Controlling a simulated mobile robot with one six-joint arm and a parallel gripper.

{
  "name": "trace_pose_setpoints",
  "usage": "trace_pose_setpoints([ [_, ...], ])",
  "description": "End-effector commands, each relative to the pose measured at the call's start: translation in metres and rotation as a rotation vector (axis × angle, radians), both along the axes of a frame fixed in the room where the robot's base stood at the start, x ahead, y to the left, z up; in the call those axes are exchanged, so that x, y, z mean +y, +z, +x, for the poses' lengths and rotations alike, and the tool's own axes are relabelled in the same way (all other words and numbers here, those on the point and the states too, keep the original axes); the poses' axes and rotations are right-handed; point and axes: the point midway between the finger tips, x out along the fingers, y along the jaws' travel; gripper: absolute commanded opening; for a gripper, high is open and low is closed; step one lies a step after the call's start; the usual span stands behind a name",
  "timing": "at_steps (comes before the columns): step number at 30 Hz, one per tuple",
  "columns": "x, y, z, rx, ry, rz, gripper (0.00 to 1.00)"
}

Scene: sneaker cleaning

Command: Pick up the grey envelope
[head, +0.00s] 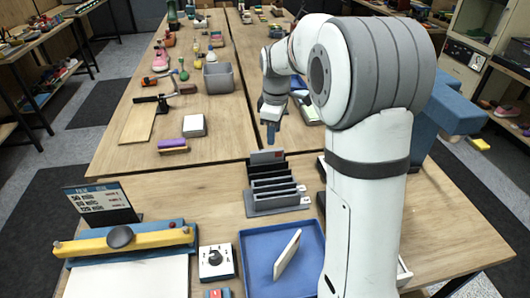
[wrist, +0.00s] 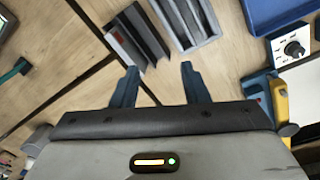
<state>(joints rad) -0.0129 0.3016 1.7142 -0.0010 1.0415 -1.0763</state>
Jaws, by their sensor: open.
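A grey slotted rack (head: 278,207) stands on the near table, with several dark upright panels; I cannot tell which, if any, is the grey envelope. A dark flat piece with a small orange mark (head: 268,157) stands at its far end. In the wrist view, dark grey upright pieces (wrist: 128,48) show beyond the fingers, beside the lighter grey slotted rack (wrist: 197,30). My gripper (head: 271,132) hangs above the table just beyond the rack, pointing down. Its two blue-grey fingers (wrist: 160,84) are wide apart with nothing between them.
A blue tray (head: 257,280) with a tilted pale card (head: 287,255) lies in front of the rack. A white dial box (head: 216,262) and a yellow-barred device (head: 125,240) are to its left. A grey bin (head: 219,78) stands farther back. Bare wood lies left of the rack.

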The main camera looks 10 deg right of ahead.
Motion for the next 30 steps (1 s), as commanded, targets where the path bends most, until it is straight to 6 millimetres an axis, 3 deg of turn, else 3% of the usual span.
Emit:
trace_pose_setpoints([
  [1, 0.0, -0.014, 0.017, 0.017, 0.06, -0.004, 0.41],
  [6, 0.001, -0.051, 0.064, 0.052, 0.27, -0.016, 0.41],
  [12, 0.002, -0.083, 0.095, 0.076, 0.431, -0.019, 0.41],
  [18, 0.002, -0.1, 0.103, 0.084, 0.484, -0.02, 0.41],
  [30, -0.001, -0.15, 0.1, 0.087, 0.483, -0.019, 0.41],
])
